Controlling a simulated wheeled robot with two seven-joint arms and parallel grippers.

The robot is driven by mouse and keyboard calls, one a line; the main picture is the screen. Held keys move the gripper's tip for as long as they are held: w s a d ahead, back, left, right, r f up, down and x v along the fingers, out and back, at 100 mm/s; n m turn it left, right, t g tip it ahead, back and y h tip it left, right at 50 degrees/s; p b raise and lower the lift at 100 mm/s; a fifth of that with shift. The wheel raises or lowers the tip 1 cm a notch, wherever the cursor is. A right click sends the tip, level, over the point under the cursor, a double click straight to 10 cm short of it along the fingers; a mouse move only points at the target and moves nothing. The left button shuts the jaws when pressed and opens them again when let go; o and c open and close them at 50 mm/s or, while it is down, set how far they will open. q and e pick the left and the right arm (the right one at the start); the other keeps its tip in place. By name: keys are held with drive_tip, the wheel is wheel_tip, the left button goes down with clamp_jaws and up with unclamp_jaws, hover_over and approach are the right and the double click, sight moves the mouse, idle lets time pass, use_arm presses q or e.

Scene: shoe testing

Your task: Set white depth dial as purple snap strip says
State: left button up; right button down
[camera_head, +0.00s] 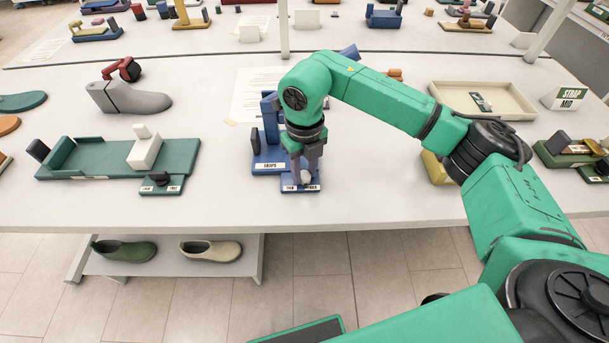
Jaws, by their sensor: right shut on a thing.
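My right gripper (303,168) reaches down from above over a small blue base (315,188) with white labels along its front edge. A white dial (306,177) shows on that base at the fingertips, and the gripper is shut on it, its fingers partly covering it. A larger blue stand (268,166) labelled "SNAPS" is directly behind and left, with upright blue blocks. A dull purple patch shows beside the fingers; I cannot tell whether it is the snap strip. The dial's pointing direction is too small to read. My left gripper is not in view.
A green fixture (95,160) with a white block (145,148) and a black dial (160,179) stands left. A grey shoe form (130,97) lies behind it. A cream tray (480,98) and a "STRAP MID" sign (565,97) are at right.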

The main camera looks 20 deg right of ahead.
drive_tip(key=shift+n+b, duration=0.35)
drive_tip(key=shift+n, duration=0.25)
drive_tip(key=c, duration=0.5)
unclamp_jaws()
wheel_tip(320, 180, up, 8)
drive_tip(key=shift+b, duration=0.85)
wheel_tip(320, 180, up, 7)
hover_over(304, 174)
drive_tip(key=shift+s+f+p, duration=0.15)
drive_tip(key=shift+p, duration=0.2)
drive_tip(key=shift+c, duration=0.5)
